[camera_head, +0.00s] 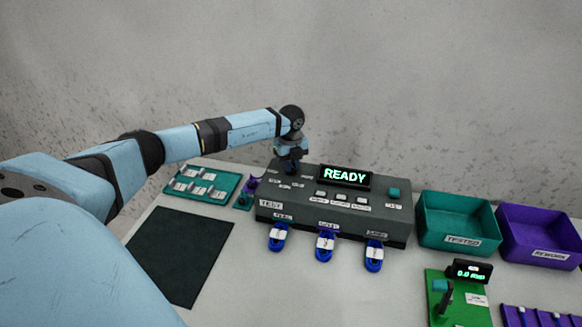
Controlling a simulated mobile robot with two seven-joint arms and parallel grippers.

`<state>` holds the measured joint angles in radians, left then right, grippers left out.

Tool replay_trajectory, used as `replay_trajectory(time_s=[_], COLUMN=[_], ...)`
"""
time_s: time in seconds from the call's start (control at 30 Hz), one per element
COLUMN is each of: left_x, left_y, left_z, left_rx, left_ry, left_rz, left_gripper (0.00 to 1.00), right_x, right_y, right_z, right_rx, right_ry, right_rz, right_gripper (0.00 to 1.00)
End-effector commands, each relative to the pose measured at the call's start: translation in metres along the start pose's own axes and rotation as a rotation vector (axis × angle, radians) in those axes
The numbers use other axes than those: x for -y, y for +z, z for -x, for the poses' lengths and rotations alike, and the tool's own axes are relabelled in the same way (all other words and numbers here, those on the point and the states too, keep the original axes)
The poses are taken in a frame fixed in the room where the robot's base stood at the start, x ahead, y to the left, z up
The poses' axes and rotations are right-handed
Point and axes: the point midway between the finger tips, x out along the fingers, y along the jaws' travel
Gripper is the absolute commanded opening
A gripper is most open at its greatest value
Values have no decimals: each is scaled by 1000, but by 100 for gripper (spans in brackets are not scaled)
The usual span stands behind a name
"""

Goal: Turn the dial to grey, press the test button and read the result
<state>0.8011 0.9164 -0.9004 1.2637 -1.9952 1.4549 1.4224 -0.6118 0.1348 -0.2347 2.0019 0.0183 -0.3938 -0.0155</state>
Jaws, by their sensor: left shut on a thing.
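The dark grey tester box (300,207) stands on the table with a label reading TEST at its left. Its display (345,177) shows READY in green letters. My left gripper (291,166) points down at the top left of the box and is shut on the dial there, which the gripper mostly hides. The small labels around the dial are too small to read, so I cannot tell its setting. A teal square button (394,192) sits at the right of the box top, apart from the gripper. My right gripper is out of view.
Several blue cable coils (325,245) lie along the box's front. A teal bin labelled TESTED (459,241) and a purple bin labelled REWORK (545,255) stand at right. A green device (464,313) is in front of them. A teal tray (178,186) and dark mat (180,255) are at left.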

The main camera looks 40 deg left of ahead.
Motion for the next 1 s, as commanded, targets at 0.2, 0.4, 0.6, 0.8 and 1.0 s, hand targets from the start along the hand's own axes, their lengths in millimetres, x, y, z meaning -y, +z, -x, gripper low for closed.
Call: replay_trajectory(time_s=[0.2,0.4,0.6,0.8,1.0], left_x=[0,0,0,0,0], left_y=[0,0,0,0,0], left_z=[-1,0,5,24,45], left_rx=[0,0,0,0,0], left_ry=[2,1,0,0,-1], left_rz=[-2,-2,-2,-3,-3], left_gripper=[34,38,38,38,38], right_x=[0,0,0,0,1], right_y=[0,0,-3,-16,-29], right_z=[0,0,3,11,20], right_rx=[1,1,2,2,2], right_ry=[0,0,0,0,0], right_rz=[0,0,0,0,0], right_gripper=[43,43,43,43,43])
